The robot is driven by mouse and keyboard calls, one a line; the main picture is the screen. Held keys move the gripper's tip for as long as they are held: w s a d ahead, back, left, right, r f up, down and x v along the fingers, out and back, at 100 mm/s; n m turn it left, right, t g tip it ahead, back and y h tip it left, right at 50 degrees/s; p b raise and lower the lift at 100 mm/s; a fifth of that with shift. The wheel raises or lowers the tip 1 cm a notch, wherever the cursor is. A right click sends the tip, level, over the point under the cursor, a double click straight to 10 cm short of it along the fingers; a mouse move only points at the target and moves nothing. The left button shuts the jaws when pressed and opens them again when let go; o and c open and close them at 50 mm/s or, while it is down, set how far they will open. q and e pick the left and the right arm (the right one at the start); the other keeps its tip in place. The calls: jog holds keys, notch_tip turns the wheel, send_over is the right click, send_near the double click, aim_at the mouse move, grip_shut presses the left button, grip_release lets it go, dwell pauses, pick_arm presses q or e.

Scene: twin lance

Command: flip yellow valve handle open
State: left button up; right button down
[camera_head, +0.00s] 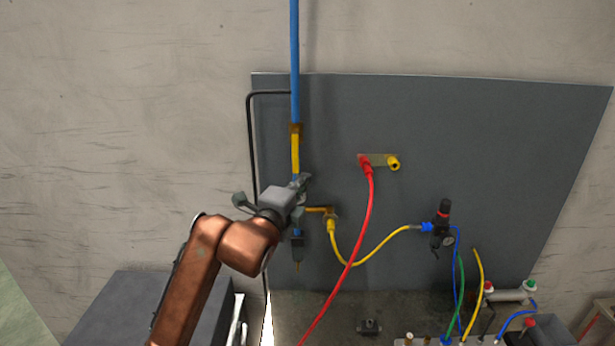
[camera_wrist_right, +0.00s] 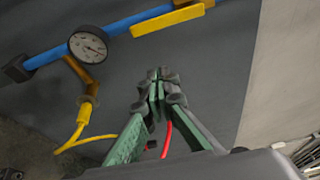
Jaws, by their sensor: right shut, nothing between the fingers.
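The yellow valve handle (camera_head: 295,152) is a long flat bar on the vertical blue pipe, above my right gripper in the head view. In the right wrist view the handle (camera_wrist_right: 166,20) lies alongside the blue pipe (camera_wrist_right: 122,26), roughly parallel to it. My right gripper (camera_head: 303,182) is in front of the pipe, just below the handle, and partly hides the pipe there. In the right wrist view its green fingers (camera_wrist_right: 158,82) are shut, empty and apart from the handle. My left gripper is not in view.
A pressure gauge (camera_wrist_right: 88,43) sits on the pipe beside the handle. A yellow hose (camera_head: 380,247) runs to a black regulator (camera_head: 442,224). A red hose (camera_head: 368,215) hangs from a fitting on the grey panel (camera_head: 500,130). Left of the panel is bare wall.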

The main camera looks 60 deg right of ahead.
jog(key=shift+s+a, duration=0.35)
jog(key=shift+a, duration=0.4)
